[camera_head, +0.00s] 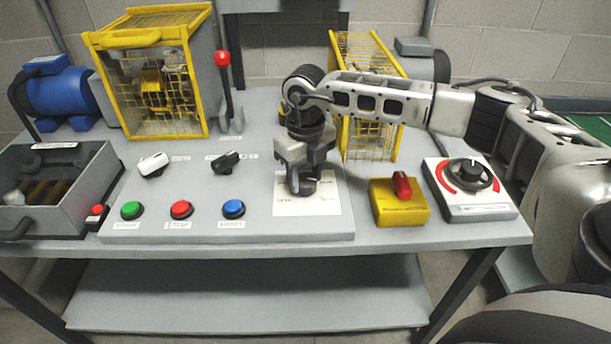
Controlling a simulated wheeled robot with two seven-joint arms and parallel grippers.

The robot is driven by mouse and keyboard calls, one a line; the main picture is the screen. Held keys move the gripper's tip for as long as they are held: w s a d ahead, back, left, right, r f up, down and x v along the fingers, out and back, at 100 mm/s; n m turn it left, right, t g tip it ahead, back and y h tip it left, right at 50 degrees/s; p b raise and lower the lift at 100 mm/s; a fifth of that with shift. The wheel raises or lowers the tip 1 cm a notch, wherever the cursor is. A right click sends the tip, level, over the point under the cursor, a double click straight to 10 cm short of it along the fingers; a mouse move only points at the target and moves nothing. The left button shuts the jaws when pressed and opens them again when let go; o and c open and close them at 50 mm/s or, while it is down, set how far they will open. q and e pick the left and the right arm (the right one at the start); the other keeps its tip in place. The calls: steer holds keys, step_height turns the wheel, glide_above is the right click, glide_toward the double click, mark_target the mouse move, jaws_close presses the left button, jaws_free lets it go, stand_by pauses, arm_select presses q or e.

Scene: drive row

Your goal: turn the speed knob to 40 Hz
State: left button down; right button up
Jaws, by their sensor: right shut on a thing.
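My right gripper (301,184) reaches in from the right and points down over the white scale plate (328,203) on the sloped grey control panel. It is shut on a dark knob (304,186) at that plate. Most of the knob is hidden by the fingers, so its pointer cannot be read. The scale marks on the plate are too small to read, and the gripper covers part of them. My left gripper is not in view.
Right of the panel are a yellow box with a red switch (402,186) and a black dial with a red arc (467,173). Left are a white selector (153,163), a black selector (225,160) and several push buttons. A yellow cage (375,100) stands close behind my arm.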

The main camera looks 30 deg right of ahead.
steer(key=n+b, duration=0.1)
steer(key=n, duration=0.2)
steer(key=shift+n, duration=0.4)
steer(key=shift+n+b, duration=0.35)
steer(key=shift+n, duration=1.95)
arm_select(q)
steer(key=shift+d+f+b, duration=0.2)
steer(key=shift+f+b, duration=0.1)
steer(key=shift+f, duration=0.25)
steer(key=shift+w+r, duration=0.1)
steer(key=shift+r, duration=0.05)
arm_select(e)
steer(key=shift+n, duration=0.4)
steer(key=o, duration=1)
steer(key=shift+r, duration=0.1)
